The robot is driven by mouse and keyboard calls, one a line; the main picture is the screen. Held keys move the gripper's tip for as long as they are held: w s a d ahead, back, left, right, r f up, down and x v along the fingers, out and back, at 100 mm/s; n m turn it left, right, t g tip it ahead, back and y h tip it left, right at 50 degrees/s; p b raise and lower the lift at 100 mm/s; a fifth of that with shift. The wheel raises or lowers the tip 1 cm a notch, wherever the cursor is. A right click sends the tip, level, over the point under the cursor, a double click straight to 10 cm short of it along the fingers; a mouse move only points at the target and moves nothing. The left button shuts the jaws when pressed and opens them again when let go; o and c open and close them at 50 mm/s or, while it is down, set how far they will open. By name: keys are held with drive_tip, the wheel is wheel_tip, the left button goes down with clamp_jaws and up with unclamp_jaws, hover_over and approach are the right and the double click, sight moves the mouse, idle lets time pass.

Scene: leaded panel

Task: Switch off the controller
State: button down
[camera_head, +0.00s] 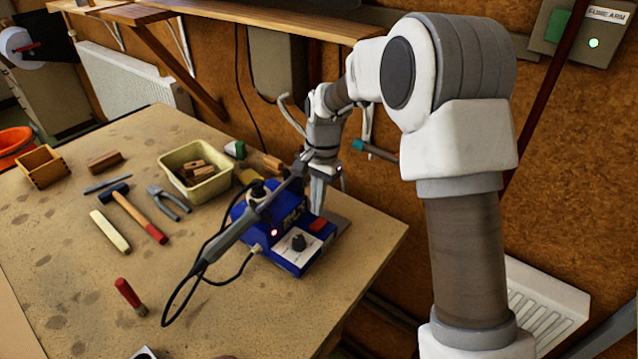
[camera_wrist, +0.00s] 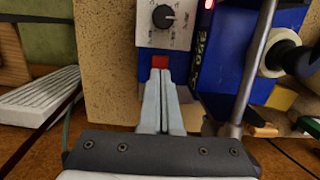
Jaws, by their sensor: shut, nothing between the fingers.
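The controller (camera_head: 270,228) is a blue box near the right edge of the workbench, with a white front panel, a black knob (camera_head: 298,242), a lit red lamp (camera_head: 274,232) and a red switch (camera_head: 318,225). In the wrist view the knob (camera_wrist: 163,16) is at the top and the red switch (camera_wrist: 159,62) lies just beyond my fingertips. My gripper (camera_wrist: 160,74) is shut and empty, its fingertips at the switch; I cannot tell if they touch it. The lamp also glows in the wrist view (camera_wrist: 209,4).
A soldering iron (camera_head: 235,232) with a black cable rests across the controller's left side. The bench's front right is clear.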

sight(319, 223)
drive_tip(key=shift+s+a+f, duration=0.1)
drive_tip(key=shift+s+f, duration=0.1)
drive_tip(key=shift+f, duration=1.65)
drive_tip(key=shift+s+f, duration=0.1)
drive_tip(key=shift+f, duration=0.2)
drive_tip(key=shift+w+d+r, duration=0.1)
drive_tip(key=shift+w+d, duration=0.35)
drive_tip(key=shift+w, duration=0.2)
drive_tip(key=shift+r, duration=0.1)
